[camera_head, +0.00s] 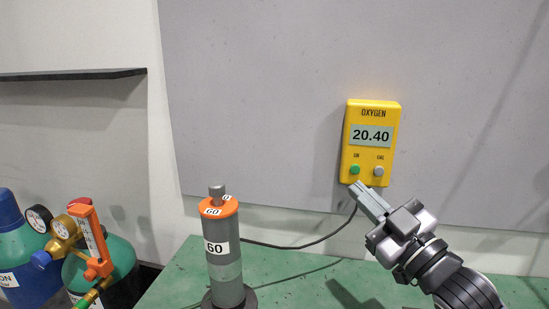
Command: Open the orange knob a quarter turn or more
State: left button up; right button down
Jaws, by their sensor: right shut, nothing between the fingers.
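The orange knob (229,208) is a ring-like cap around the top of an upright grey cylinder (222,245), with a grey stub standing up from its middle. The knob carries white labels, and another white label is on the cylinder below. My right gripper (359,190) is shut and empty. It points up and left, well to the right of the knob and just under the yellow oxygen meter in the picture. I cannot tell whether its tips touch the meter. My left gripper is not in view.
The yellow meter (372,151) on the grey wall panel reads 20.40, with a green and a grey button. A dark cable (290,247) runs behind the cylinder. Gas bottles with gauges and an orange fitting (92,238) stand at left.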

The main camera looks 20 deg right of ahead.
aim_at(90, 274)
jog(key=k+l, duration=0.15)
jog(key=k, duration=0.35)
jog(key=k+l, duration=0.15)
jog(key=k, duration=0.35)
